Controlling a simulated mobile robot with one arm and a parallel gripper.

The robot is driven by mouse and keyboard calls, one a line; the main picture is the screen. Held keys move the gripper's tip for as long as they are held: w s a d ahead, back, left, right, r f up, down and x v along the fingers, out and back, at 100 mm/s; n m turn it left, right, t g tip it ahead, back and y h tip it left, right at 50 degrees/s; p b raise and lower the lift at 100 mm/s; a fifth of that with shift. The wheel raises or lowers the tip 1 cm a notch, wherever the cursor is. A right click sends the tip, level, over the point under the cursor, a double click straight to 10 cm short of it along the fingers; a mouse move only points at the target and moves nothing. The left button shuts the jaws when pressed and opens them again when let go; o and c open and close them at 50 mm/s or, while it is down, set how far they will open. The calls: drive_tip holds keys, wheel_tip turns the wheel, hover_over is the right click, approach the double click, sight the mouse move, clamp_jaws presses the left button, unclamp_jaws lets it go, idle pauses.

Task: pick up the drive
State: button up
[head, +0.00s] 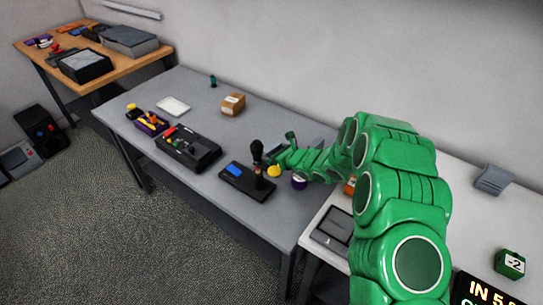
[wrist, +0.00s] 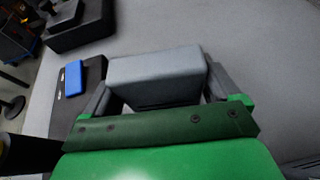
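A grey box-shaped thing (wrist: 155,75), which looks like the drive, sits between the two fingers of my gripper (wrist: 156,78) in the wrist view. A finger lies close along each of its ends. I cannot tell whether they press on it or whether it is off the table. In the head view a grey piece (head: 322,143) shows partly behind my green arm and may be the same thing. The fingertips are not clear in the head view, where the arm reaches over the grey table (head: 215,105).
A black base with a blue block (head: 235,169) and a joystick (head: 257,152) stands left of my arm. A yellow piece (head: 274,171) and a purple round thing (head: 299,182) are close by. A cardboard box (head: 233,104) and a white tray (head: 174,106) stand farther back.

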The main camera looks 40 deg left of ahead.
drive_tip(key=c, duration=0.4)
drive_tip(key=shift+r, duration=5.05)
